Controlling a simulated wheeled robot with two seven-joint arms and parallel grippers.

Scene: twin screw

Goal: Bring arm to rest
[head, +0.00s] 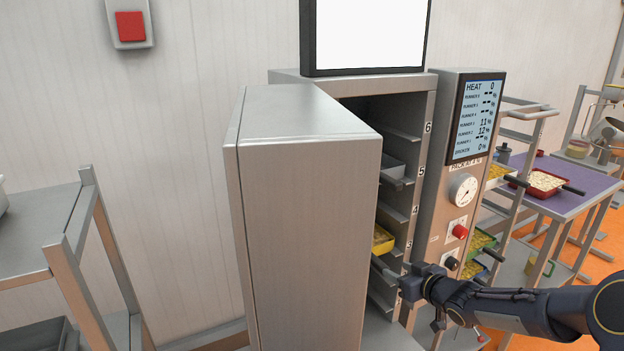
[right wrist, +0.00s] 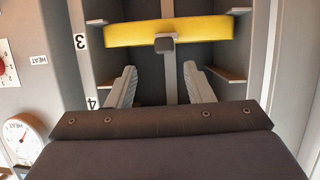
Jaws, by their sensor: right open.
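My right arm comes in from the lower right in the head view. Its gripper (head: 393,276) is at the open front of the metal cabinet, by the lower shelf runners. In the right wrist view the two fingers (right wrist: 161,88) stand apart with nothing between them. Beyond them a yellow tray (right wrist: 125,34) with a dark knob lies across the runners. The same tray (head: 383,239) shows inside the cabinet in the head view, above my gripper. My left gripper is not in view.
The cabinet door (head: 305,220) stands open left of the opening. A control panel (head: 460,200) with gauge and knobs is on the right. Farther right is a purple-topped table (head: 570,200) with a red tray (head: 540,182). A metal rack (head: 45,235) stands at left.

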